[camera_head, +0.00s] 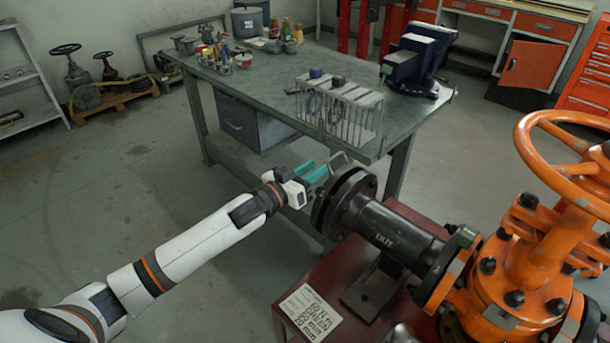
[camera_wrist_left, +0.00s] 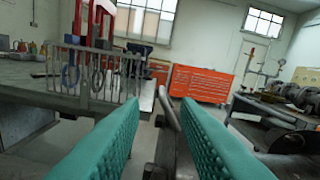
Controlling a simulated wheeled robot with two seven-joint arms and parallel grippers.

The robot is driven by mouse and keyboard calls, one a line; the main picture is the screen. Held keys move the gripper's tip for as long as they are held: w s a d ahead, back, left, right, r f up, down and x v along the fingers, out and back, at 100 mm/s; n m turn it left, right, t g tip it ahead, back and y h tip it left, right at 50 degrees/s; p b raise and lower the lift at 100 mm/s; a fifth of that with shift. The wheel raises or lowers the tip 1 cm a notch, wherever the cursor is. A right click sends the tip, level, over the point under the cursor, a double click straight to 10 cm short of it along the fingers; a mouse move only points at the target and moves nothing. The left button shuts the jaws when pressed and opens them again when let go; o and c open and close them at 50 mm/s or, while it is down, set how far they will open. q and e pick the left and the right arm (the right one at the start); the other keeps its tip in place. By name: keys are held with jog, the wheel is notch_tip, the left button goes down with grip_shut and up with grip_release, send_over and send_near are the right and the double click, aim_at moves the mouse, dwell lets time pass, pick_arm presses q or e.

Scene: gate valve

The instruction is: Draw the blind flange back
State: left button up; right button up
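The black blind flange (camera_head: 323,207) stands upright at the left end of the black pipe marked OUT (camera_head: 392,231), close against the pipe's own flange (camera_head: 356,184). A grey bar handle (camera_head: 340,160) shows at its top. My left gripper (camera_head: 316,170) is beside the handle, its teal fingers pointing at it. In the left wrist view the two fingers (camera_wrist_left: 158,115) are wide apart. A grey bar (camera_wrist_left: 169,107), seemingly the handle, shows between them, apparently touching neither. How deep it sits between them I cannot tell. My right gripper is not in view.
The orange gate valve (camera_head: 540,255) with its handwheel stands at right. A note plate (camera_head: 309,314) lies on the red stand (camera_head: 345,275). Behind is a workbench (camera_head: 275,85) with a wire rack (camera_head: 340,108) and a vise (camera_head: 416,60). Floor left of the flange is clear.

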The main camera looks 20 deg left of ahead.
pick_arm(q)
jog(key=shift+v, duration=1.25)
jog(key=shift+f, duration=0.1)
